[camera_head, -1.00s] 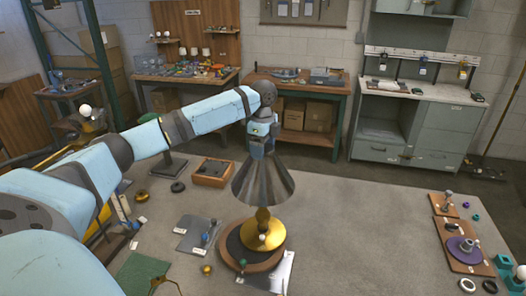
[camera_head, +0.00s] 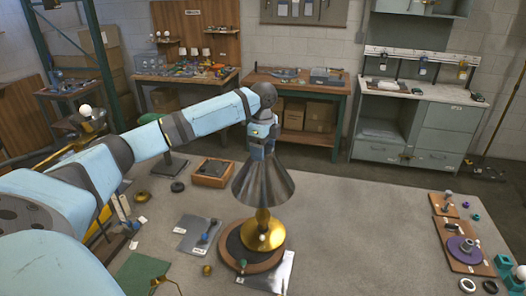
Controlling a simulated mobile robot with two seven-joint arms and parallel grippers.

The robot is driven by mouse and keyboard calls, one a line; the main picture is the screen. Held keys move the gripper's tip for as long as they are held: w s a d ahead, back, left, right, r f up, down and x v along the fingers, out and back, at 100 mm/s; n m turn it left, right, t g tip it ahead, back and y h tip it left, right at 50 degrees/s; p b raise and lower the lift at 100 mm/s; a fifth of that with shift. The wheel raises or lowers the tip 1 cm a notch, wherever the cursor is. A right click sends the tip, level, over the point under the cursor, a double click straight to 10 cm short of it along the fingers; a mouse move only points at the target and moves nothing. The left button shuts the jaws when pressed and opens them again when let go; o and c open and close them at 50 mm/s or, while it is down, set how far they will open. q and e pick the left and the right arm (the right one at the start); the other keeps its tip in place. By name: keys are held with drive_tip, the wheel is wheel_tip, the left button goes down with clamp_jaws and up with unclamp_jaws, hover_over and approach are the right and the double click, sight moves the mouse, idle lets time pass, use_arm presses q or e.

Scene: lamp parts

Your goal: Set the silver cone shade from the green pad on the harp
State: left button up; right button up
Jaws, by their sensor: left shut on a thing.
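The silver cone shade (camera_head: 263,185) hangs upright, wide end down, under my left gripper (camera_head: 262,150). My left gripper is shut on its top. The shade is right above the gold lamp base (camera_head: 263,235), which stands on a round brown turntable (camera_head: 236,246). The shade's lower rim hides the top of the lamp stem, so the harp is hidden and I cannot tell whether the shade touches it. The green pad (camera_head: 142,272) lies at the lower left, with a thin brass wire piece over its right edge. My right gripper is not in view.
A grey mat (camera_head: 195,232) with small parts lies left of the turntable. A wooden box (camera_head: 212,172) sits behind it. Brown boards (camera_head: 458,245) with a purple disc and teal blocks lie at the far right. The table between is clear.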

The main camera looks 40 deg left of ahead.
use_arm(q)
drive_tip(key=shift+f, duration=0.1)
idle(0.7)
drive_tip(key=o, duration=1.6)
wheel_tip(320, 180, up, 14)
drive_tip(key=shift+f+b, duration=0.1)
drive_tip(key=shift+b, duration=0.6)
